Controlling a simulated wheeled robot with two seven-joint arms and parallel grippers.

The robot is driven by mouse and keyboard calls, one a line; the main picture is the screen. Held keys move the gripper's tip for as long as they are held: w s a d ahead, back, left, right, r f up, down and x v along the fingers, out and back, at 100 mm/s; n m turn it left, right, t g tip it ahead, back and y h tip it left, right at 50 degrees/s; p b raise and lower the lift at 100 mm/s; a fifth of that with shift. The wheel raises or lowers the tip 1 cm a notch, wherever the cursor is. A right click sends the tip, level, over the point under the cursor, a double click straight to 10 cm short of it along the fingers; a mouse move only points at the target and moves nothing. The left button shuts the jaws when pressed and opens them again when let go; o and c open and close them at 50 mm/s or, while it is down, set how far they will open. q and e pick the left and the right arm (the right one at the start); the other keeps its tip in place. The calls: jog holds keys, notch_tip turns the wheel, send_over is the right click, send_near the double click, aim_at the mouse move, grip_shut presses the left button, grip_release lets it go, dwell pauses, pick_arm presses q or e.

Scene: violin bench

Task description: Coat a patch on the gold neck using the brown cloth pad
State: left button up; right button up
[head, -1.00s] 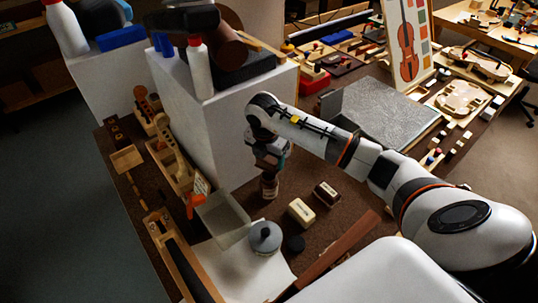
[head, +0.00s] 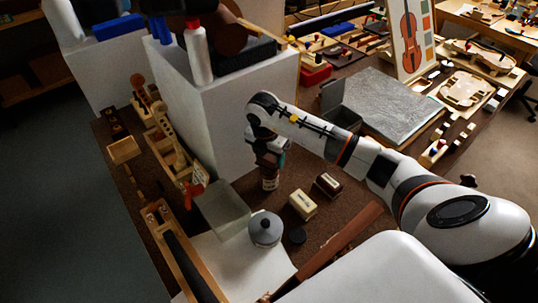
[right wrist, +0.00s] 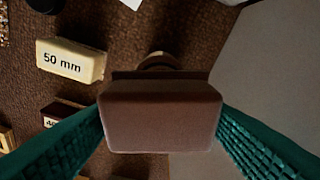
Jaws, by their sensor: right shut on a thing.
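My right gripper (head: 268,158) points down over the dark bench, beside the tall white block. In the right wrist view its teal fingers are shut on the brown cloth pad (right wrist: 160,118), a reddish-brown block. A small round jar (head: 270,183) stands below the gripper; part of it shows behind the pad in the right wrist view (right wrist: 158,61). I cannot tell whether pad and jar touch. A tan-gold neck (head: 172,135) lies in a wooden cradle left of the white block, well apart from the gripper. My left gripper is not in view.
A cream 50 mm block (head: 303,204) and a dark brown block (head: 327,185) sit right of the jar. A grey lidded pot (head: 265,229) stands nearer. The tall white block (head: 225,120) rises between the gripper and the back left. A grey slab (head: 385,105) lies at right.

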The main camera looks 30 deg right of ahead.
aim_at(268, 155)
jog(key=shift+f+b, duration=0.4)
jog(key=shift+f, duration=0.2)
dwell(1.2)
jog(key=shift+r, duration=0.1)
jog(key=shift+r+p, duration=2.6)
jog(key=shift+r, duration=0.85)
